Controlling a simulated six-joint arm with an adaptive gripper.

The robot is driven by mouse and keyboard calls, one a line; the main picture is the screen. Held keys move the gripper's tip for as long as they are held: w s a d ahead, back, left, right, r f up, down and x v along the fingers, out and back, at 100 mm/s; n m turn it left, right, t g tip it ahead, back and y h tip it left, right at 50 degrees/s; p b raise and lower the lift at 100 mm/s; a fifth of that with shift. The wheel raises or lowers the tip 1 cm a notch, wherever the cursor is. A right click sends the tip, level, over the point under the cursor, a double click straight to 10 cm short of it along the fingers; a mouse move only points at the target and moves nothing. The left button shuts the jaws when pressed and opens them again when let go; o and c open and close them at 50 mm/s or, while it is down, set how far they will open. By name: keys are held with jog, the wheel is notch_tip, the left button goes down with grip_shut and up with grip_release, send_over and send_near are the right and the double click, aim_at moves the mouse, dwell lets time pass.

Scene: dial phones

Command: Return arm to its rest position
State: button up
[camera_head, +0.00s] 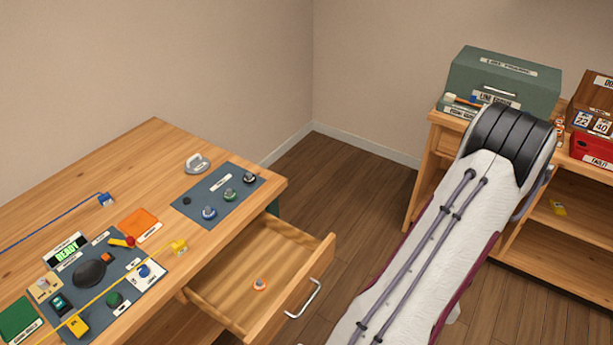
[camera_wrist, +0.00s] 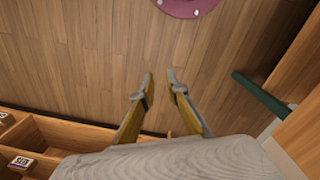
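My gripper (camera_wrist: 159,82) shows in the wrist view with its two fingers apart and nothing between them. It is over bare wooden floor (camera_wrist: 85,50). In the head view my arm rises from the bottom edge towards the shelf at the right, and its upper end hides part of that shelf. The gripper itself cannot be seen in the head view.
A wooden desk (camera_head: 150,150) stands at the left with its drawer (camera_head: 225,295) pulled out; an orange-and-white knob (camera_head: 260,285) lies inside. A green box (camera_head: 505,80) and a red box (camera_head: 592,150) sit on the shelf unit (camera_head: 515,262). Floor between is clear.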

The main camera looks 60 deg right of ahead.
jog(key=w+r+n+g, duration=0.2)
jog(key=w+r, duration=0.5)
jog(key=r, duration=0.5)
jog(key=w+a+r+n+h, duration=0.1)
jog(key=w+a+r, duration=0.6)
jog(key=w+r, duration=0.45)
jog(key=w+a+r+n+t, duration=0.2)
jog(key=a+r, duration=0.4)
jog(key=a, duration=0.3)
jog(key=w+a+r+n+t, duration=0.3)
jog(key=w+a+r+n, duration=0.1)
jog(key=a, duration=0.6)
jog(key=w+a+r+n+t+y, duration=0.1)
jog(key=w+a+r+n+t, duration=0.2)
jog(key=a+r, duration=0.5)
jog(key=shift+w+a+n, duration=0.6)
jog(key=shift+w+a, duration=0.3)
jog(key=shift+w, duration=0.3)
